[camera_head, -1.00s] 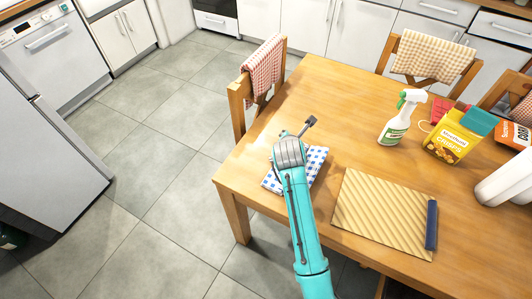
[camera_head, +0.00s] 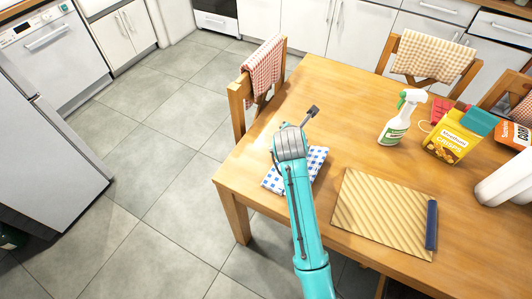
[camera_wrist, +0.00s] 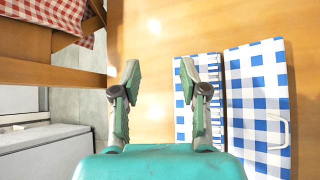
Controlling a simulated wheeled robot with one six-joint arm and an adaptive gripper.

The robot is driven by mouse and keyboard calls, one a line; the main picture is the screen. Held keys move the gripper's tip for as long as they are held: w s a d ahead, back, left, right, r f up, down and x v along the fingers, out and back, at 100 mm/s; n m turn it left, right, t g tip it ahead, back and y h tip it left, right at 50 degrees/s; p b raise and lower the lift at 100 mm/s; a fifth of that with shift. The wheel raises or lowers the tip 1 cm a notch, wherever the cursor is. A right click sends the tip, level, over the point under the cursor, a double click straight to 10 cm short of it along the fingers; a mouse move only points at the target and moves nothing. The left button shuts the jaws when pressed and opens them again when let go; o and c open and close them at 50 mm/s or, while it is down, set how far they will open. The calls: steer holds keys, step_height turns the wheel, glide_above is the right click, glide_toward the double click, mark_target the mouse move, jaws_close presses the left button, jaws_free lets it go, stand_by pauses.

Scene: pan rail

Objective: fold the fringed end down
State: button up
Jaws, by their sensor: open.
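A blue-and-white checked cloth (camera_head: 313,166) lies on the table's near left part, partly hidden under my arm. In the wrist view the cloth (camera_wrist: 258,100) shows at the right as two flat panels side by side, with a narrow dark line between them. A small white loop (camera_wrist: 284,130) shows on the right panel. I cannot make out a fringe on either panel. My gripper (camera_wrist: 159,76) is open and empty. Its right finger overlaps the left panel's left edge in the picture; its left finger is over bare wood. I cannot tell its height above the cloth.
The wooden table (camera_head: 350,110) is bare behind the cloth. A ridged board (camera_head: 380,213) with a dark blue bar (camera_head: 431,225) lies to the right. A spray bottle (camera_head: 396,120) and yellow box (camera_head: 455,138) stand farther back. A chair with a red checked towel (camera_head: 264,68) stands at the left edge.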

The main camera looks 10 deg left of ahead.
steer(key=shift+r, duration=1.55)
stand_by(0.4)
jaws_close()
stand_by(1.5)
